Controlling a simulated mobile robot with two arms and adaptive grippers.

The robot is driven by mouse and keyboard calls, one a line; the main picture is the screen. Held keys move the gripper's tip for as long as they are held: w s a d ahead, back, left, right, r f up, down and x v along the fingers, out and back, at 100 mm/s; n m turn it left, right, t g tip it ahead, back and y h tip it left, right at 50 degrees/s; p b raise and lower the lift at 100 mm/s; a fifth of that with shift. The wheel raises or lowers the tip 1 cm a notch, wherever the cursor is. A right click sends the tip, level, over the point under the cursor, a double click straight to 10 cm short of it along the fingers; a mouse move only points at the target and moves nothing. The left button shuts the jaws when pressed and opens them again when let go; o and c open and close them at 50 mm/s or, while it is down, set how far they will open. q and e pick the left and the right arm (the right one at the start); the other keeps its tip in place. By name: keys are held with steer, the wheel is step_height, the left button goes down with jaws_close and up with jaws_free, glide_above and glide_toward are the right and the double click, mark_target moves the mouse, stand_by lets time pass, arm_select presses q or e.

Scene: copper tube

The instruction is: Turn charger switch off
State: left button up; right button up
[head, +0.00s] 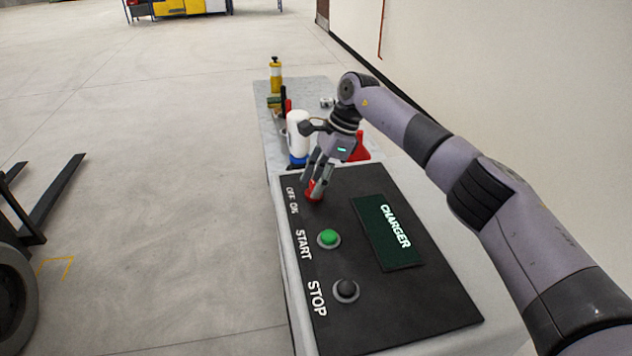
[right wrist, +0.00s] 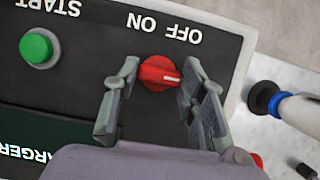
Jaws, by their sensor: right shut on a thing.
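The charger panel (head: 410,308) is a black slanted face with the label CHARGER. Its red rotary switch (right wrist: 158,72) sits beside the words OFF and ON; in the head view the switch (head: 313,190) is partly hidden by my fingers. A white mark on the knob points right in the right wrist view. My right gripper (head: 319,180) comes down from above with one finger on each side of the knob, and it is shut on the switch; it also shows in the right wrist view (right wrist: 160,88). My left gripper is not in view.
A green START button (head: 328,238) and a black STOP button (head: 345,290) sit on the same panel. Behind it, a white bottle (head: 298,132), a yellow bottle (head: 275,75) and small items stand on the table (head: 262,112).

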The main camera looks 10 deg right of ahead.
stand_by(0.4)
steer(key=o, duration=1.2)
steer(key=shift+c, duration=0.2)
steer(key=shift+r, duration=0.1)
steer(key=v, duration=1.1)
steer(key=shift+d+r, duration=0.25)
steer(key=shift+r, duration=0.1)
